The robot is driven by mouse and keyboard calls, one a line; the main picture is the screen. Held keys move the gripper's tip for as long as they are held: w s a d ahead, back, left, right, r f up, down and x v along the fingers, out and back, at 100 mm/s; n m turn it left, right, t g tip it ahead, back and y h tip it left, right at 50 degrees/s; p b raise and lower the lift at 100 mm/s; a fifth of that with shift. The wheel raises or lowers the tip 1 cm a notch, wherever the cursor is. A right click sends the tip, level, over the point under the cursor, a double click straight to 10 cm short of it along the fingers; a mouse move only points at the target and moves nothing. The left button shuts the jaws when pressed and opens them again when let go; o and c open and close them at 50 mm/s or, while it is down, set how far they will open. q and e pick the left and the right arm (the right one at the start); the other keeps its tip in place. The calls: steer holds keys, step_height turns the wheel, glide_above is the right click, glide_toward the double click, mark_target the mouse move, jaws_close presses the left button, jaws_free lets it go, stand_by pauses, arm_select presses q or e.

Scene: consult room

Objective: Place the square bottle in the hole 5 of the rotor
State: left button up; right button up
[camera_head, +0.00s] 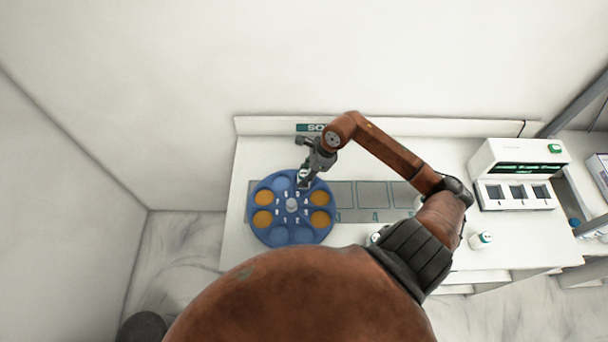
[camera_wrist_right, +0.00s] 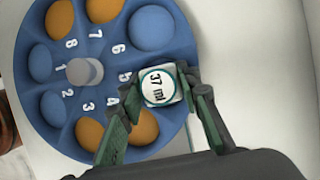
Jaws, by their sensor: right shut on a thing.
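The blue rotor (camera_head: 291,208) lies on the left part of the table, with numbered holes around a grey hub. Some holes look orange inside and others blue. It fills much of the wrist view (camera_wrist_right: 100,70), where the number 5 faces the bottle. The square bottle (camera_wrist_right: 158,86), with a white top marked "37 ml", is between the fingers of my right gripper (camera_wrist_right: 158,104). In the head view the right gripper (camera_head: 306,172) is at the rotor's far edge. The bottle covers the hole 5 area; I cannot tell its height above it. My left gripper is out of view.
A grey strip with marked squares (camera_head: 372,194) runs right of the rotor. A white bottle (camera_head: 482,240) stands near the table's right front. A white device with a green display (camera_head: 517,172) stands at the back right. A wall rises behind the table.

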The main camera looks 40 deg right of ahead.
steer(key=o, duration=1.2)
steer(key=shift+c, duration=0.2)
steer(key=shift+r, duration=0.15)
steer(key=b+v, duration=0.1)
steer(key=v, duration=1.1)
